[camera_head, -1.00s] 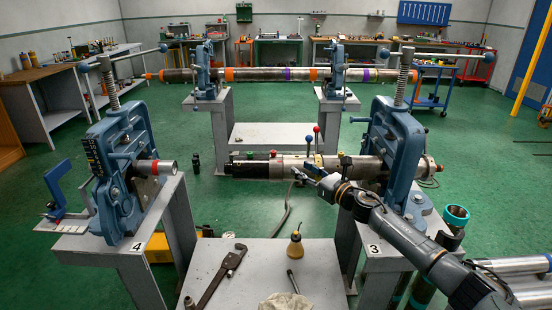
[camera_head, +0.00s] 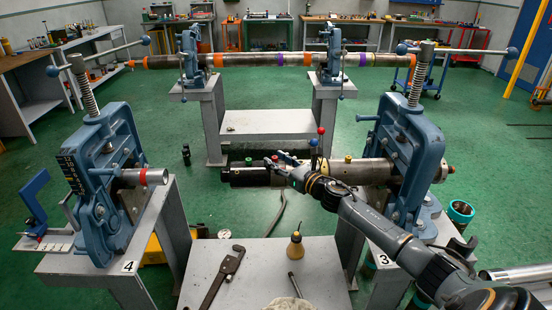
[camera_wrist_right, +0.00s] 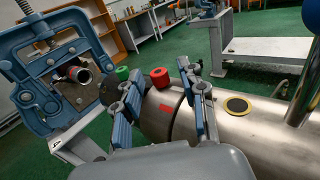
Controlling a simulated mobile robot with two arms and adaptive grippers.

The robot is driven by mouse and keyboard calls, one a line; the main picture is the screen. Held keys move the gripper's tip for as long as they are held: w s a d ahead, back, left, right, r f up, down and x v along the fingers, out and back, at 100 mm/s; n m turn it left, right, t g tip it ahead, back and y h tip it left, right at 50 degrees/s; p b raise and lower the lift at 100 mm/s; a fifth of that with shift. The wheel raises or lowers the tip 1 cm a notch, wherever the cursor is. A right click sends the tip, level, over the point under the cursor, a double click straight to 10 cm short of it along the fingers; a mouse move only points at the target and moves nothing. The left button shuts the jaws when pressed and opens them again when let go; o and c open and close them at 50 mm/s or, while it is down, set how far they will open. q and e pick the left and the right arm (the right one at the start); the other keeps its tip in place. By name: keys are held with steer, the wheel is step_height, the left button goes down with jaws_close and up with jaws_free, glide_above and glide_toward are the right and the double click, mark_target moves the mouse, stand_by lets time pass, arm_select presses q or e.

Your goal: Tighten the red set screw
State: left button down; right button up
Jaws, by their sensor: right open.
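The red set screw (camera_wrist_right: 160,77) stands up from the metal cylinder (camera_wrist_right: 245,125) in the right wrist view. My right gripper (camera_wrist_right: 162,92) is open, with one blue-padded finger on either side of the screw in the picture. Whether either finger touches the screw cannot be told. In the head view my right gripper (camera_head: 286,160) is over the cylinder (camera_head: 345,169), left of the levers, and partly hides its top there. A green screw (camera_wrist_right: 122,72) sits beyond the red one on the darker end section. My left gripper is not in view.
A red-tipped lever (camera_head: 320,131) and a blue-tipped lever (camera_head: 312,143) rise just right of the gripper. The blue vise (camera_head: 408,150) holds the cylinder on stand 3. Another vise (camera_head: 105,190) holds a short pipe (camera_head: 140,177). A table (camera_head: 260,262) carries a wrench and an oil can.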

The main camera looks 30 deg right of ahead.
steer(key=shift+s, duration=0.1)
steer(key=shift+r, duration=0.1)
steer(key=shift+c, duration=1)
jaws_close()
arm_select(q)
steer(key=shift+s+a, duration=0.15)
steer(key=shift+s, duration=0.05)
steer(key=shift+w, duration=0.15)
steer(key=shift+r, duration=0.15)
arm_select(e)
steer(key=shift+a, duration=0.1)
